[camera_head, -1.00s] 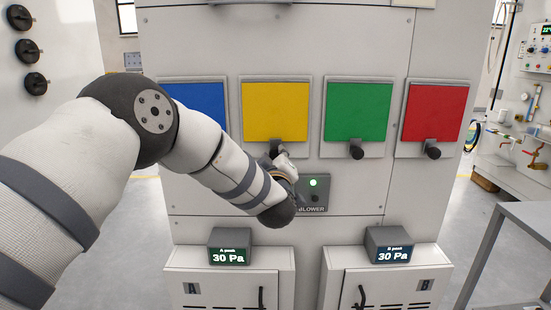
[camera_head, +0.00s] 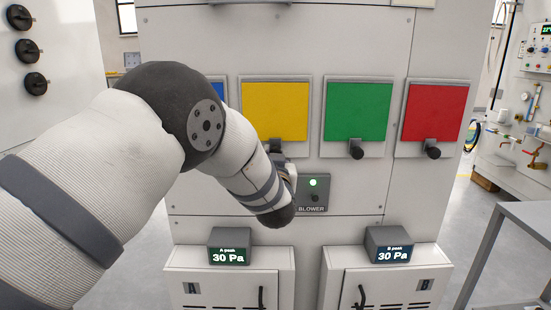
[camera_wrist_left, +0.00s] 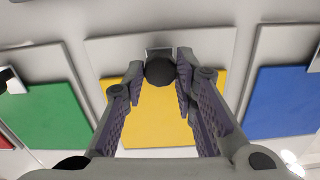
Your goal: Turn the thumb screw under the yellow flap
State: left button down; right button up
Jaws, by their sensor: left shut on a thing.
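The yellow flap (camera_head: 275,110) hangs on the cabinet front between the blue and green flaps; it also shows in the left wrist view (camera_wrist_left: 160,112), where the picture is upside down. Its dark round thumb screw (camera_wrist_left: 160,71) sits at the flap's lower edge, between the two fingers of my left gripper (camera_wrist_left: 159,74). The gripper is shut on the thumb screw. In the head view my left arm and wrist hide most of the gripper (camera_head: 276,152) and the screw. My right gripper is not in view.
The green flap (camera_head: 358,110) and red flap (camera_head: 434,111) have their own dark screws to the right. The blue flap (camera_head: 217,92) is mostly behind my left arm. A blower switch box (camera_head: 314,193) with a lit green lamp is just below right of my wrist.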

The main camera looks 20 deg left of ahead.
pick_arm(q)
jog(key=shift+f+m, duration=0.5)
jog(key=c, duration=1.5)
grip_release()
jog(key=shift+s, duration=0.1)
jog(key=shift+o, duration=1)
jog(key=shift+r, duration=0.35)
jog(key=v, duration=1.2)
